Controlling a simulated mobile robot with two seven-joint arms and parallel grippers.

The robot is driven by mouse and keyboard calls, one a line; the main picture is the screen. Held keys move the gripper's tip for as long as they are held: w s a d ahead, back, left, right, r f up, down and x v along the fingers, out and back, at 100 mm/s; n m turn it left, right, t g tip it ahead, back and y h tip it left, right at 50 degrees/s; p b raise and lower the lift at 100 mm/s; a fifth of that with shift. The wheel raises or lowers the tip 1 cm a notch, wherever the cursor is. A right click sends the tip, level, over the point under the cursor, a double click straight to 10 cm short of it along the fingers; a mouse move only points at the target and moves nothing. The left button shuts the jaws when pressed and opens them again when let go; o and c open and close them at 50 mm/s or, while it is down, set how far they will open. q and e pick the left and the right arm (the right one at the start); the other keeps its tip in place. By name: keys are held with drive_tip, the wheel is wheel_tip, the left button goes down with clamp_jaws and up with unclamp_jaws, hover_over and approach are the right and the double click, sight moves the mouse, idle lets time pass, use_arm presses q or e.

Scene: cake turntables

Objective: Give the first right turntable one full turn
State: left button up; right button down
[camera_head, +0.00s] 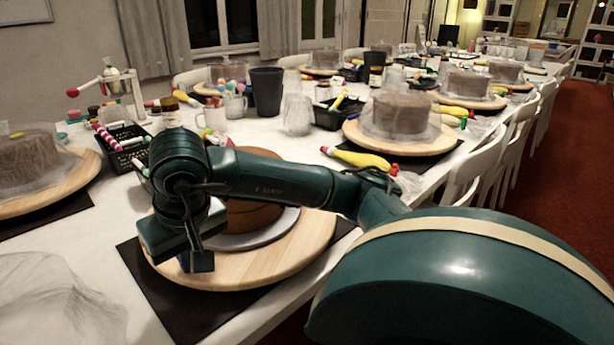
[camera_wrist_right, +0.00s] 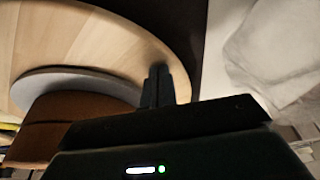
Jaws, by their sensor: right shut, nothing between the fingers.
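The first right turntable (camera_head: 300,247) is a round, pale wooden disc at the near right of the table. It carries a grey-white board (camera_head: 279,232) with a brown cake (camera_head: 250,219) on it, partly hidden by my arm. My right gripper (camera_head: 199,265) is shut and empty, pointing down over the near left part of the disc. In the right wrist view its shut fingers (camera_wrist_right: 158,72) overlap the disc (camera_wrist_right: 75,42) close to its rim. I cannot tell whether the fingertips touch the wood. My left gripper is not in view.
A dark mat (camera_head: 160,297) lies under the turntable. Another turntable (camera_head: 70,190) with a wrapped cake stands at the left, and one (camera_head: 400,148) stands farther back. A yellow piping bag (camera_head: 360,159), a black basket (camera_head: 122,155) and mugs stand behind. Crumpled clear film (camera_head: 55,305) lies near left.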

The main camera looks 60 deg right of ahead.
sight(265, 266)
drive_tip(key=s+d+b, duration=0.1)
drive_tip(key=s, duration=0.2)
drive_tip(key=s+d+b, duration=0.1)
drive_tip(key=s, duration=0.1)
drive_tip(key=shift+d+f+b, duration=0.2)
drive_tip(key=shift+d+b, duration=0.1)
drive_tip(key=shift+b, duration=0.05)
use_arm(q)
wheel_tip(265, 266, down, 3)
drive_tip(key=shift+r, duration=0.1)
use_arm(e)
drive_tip(key=shift+s+d+r, duration=0.1)
drive_tip(key=shift+s+r, duration=0.05)
drive_tip(key=shift+s, duration=0.25)
drive_tip(key=s+d+b, duration=0.1)
drive_tip(key=b, duration=0.1)
drive_tip(key=s+d+b, duration=0.1)
drive_tip(key=d+b, duration=0.1)
drive_tip(key=s+d+b, duration=0.1)
drive_tip(key=s+b, duration=0.1)
drive_tip(key=shift+d+f, duration=0.2)
drive_tip(key=shift+f, duration=0.1)
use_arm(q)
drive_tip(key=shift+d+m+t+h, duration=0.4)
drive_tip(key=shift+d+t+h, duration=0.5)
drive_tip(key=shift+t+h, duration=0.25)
use_arm(e)
drive_tip(key=shift+s+d+r, duration=0.1)
drive_tip(key=shift+s+r, duration=0.05)
drive_tip(key=shift+r, duration=0.15)
